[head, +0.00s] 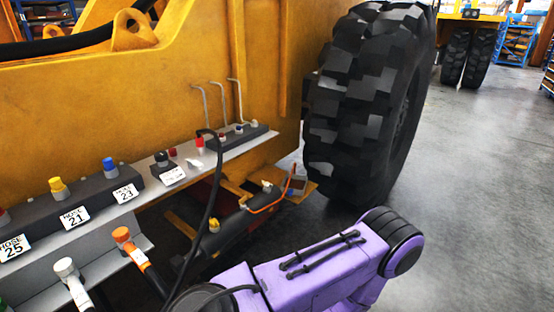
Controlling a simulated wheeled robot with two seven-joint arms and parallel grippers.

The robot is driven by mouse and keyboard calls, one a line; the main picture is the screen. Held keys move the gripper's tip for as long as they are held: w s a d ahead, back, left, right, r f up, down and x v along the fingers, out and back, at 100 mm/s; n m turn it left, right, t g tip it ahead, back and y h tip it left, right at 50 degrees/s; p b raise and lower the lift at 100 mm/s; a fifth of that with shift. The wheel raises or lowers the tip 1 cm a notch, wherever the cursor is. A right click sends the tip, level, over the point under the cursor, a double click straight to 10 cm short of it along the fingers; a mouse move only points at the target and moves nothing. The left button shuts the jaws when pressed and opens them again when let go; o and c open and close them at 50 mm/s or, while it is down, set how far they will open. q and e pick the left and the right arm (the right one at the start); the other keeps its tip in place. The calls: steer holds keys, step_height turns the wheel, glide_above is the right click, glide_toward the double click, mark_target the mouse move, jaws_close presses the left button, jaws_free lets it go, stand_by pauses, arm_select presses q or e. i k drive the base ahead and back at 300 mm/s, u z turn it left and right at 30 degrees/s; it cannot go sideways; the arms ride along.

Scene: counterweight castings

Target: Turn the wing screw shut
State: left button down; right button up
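I cannot pick out the wing screw with certainty. A small white piece (195,162) with a wing-like outline sits on the grey ledge, beside a black block with a dark cap (161,158); it is too small to tell what it is or how far it is turned. One of my purple arms crosses the bottom of the head view, right of the ledge. Neither of my grippers shows in this view.
Dark blocks with coloured caps and labels HOSE 25, HOSE 21 (75,217) and HOSE 23 line the ledge (135,202). A black hose (213,190) hangs across it. Below are orange-ended (122,234) and white-ended (65,268) hoses.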

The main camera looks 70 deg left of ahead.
mark_target(241, 200)
steer(key=i, duration=0.8)
steer(key=u, duration=3.05)
